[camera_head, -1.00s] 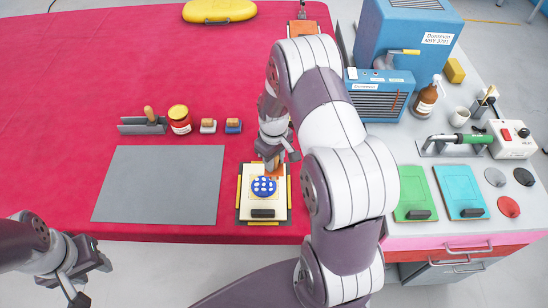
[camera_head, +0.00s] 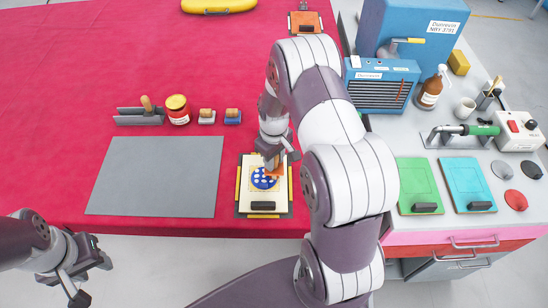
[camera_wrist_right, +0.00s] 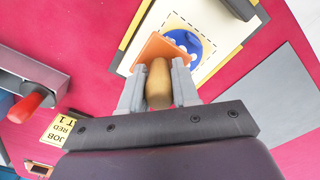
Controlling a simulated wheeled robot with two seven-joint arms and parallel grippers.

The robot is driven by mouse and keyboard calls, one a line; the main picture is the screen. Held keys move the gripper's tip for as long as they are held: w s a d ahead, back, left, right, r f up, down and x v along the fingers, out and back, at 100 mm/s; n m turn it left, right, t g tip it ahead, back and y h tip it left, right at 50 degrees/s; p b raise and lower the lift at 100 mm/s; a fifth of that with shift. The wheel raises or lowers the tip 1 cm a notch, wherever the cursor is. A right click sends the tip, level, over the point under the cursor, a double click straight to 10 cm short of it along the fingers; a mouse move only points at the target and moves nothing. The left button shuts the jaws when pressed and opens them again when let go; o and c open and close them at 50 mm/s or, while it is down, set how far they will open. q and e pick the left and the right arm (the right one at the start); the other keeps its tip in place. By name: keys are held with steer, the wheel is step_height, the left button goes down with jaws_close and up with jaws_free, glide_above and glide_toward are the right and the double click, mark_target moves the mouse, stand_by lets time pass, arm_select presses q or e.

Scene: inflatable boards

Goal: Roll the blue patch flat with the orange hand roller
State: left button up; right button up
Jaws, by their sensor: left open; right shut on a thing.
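The blue patch (camera_head: 262,181), round with white spots, lies on a cream board (camera_head: 247,206) near the table's front edge. My right gripper (camera_wrist_right: 158,88) is shut on the wooden handle of the orange hand roller (camera_wrist_right: 160,50). In the head view the orange roller (camera_head: 276,170) is at the patch's upper right edge. It covers part of the patch (camera_wrist_right: 198,44) in the right wrist view; I cannot tell whether it presses on it. My left gripper (camera_head: 91,274) is open and empty, off the table's front edge at lower left.
A grey sheet (camera_head: 155,178) lies left of the board. Behind it stand a holder with a wooden handle (camera_head: 140,114), a red-yellow jar (camera_head: 177,110) and two small wooden-topped blocks (camera_head: 207,116). A grey bench (camera_head: 448,180) with green and teal boards stands to the right.

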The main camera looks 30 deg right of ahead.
steer(key=shift+f+b, duration=0.3)
steer(key=shift+f, duration=0.25)
